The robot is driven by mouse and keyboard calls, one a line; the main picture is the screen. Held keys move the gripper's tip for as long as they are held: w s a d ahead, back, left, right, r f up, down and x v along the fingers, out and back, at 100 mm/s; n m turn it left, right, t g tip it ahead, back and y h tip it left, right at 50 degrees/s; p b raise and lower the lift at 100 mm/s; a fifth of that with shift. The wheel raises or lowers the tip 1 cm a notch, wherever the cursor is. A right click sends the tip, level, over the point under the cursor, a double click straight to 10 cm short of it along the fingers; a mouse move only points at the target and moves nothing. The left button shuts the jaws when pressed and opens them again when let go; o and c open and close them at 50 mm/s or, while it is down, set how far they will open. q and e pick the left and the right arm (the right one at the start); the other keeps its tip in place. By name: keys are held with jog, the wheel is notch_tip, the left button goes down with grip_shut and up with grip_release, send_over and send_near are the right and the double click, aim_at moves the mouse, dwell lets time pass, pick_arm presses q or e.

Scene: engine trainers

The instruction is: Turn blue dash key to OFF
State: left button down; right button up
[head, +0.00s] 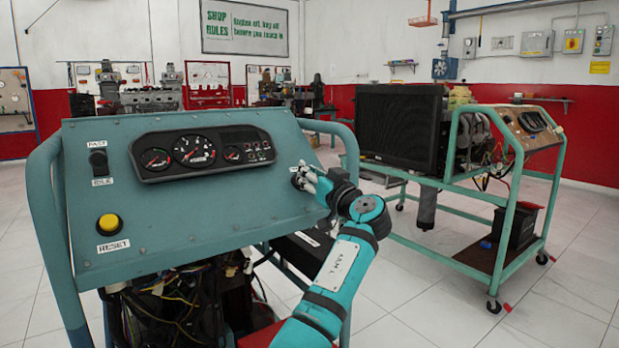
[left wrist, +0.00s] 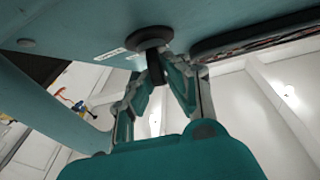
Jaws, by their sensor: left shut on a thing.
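The blue dash panel (head: 195,215) fills the left half of the head view. My left gripper (head: 305,178) is at the right end of its face, where the key switch sits. In the left wrist view, the round dark key switch (left wrist: 150,36) is on the panel, with a dark key (left wrist: 152,68) standing out of it. The left fingertips (left wrist: 160,80) are shut on the key. In the head view the gripper mostly hides the key, and I cannot read its position. My right gripper is not in view.
The panel carries a gauge cluster (head: 202,151), a FAST/IDLE toggle (head: 98,162) and a yellow RESET button (head: 108,224).

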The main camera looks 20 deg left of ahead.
pick_arm(q)
jog(key=shift+f+n+g+y, duration=0.15)
jog(key=shift+n+g+y, duration=0.6)
jog(key=shift+n, duration=0.25)
jog(key=c, duration=1.4)
grip_release()
jog(key=shift+o, duration=0.2)
jog(key=v, duration=1.2)
